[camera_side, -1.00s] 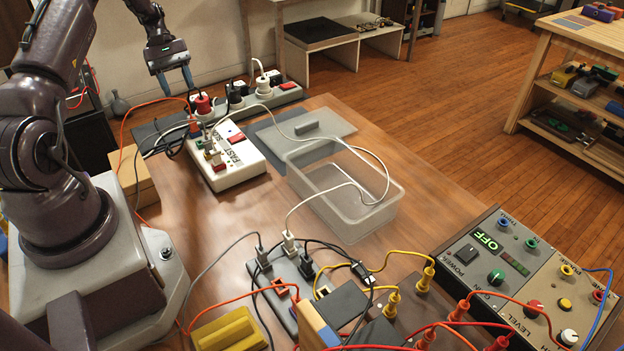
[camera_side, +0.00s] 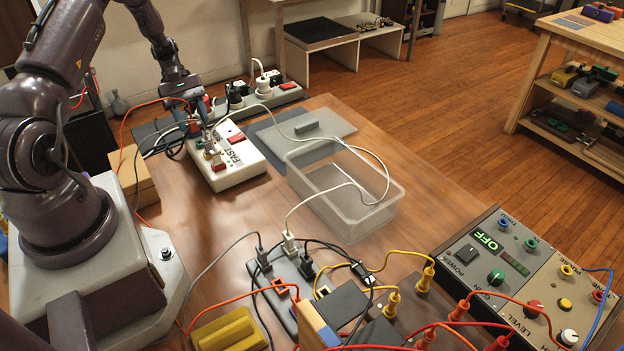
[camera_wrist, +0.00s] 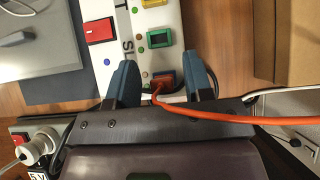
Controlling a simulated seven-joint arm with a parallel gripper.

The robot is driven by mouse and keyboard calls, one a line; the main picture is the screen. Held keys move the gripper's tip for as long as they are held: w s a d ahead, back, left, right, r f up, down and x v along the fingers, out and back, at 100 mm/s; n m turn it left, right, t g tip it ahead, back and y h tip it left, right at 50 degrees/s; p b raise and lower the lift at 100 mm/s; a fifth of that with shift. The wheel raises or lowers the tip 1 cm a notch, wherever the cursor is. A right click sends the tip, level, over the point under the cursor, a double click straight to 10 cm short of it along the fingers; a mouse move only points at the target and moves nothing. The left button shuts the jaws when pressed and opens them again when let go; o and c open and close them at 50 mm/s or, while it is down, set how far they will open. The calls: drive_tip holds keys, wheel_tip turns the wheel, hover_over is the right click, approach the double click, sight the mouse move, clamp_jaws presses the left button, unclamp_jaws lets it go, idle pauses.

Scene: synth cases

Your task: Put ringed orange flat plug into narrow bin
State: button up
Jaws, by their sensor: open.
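Gaps show on both sides of the plug; I cannot tell how deep the fingers reach. No ring on it is clear, and in the side view the fingers largely hide it. The bin, a clear open box (camera_side: 352,224), stands right of the power box, with a white cord hanging into it.
The white power box (camera_side: 228,178) holds other plugs, a green socket (camera_wrist: 159,38) and a red switch (camera_wrist: 97,30). A power strip (camera_side: 285,95) lies behind it. A grey lid (camera_side: 320,148) lies beside the bin. Loose cords cross the table; bare wood shows at front left.

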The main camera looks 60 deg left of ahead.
drive_tip(key=shift+c, duration=0.5)
clamp_jaws()
drive_tip(key=shift+r, duration=0.25)
drive_tip(key=shift+r, duration=1.55)
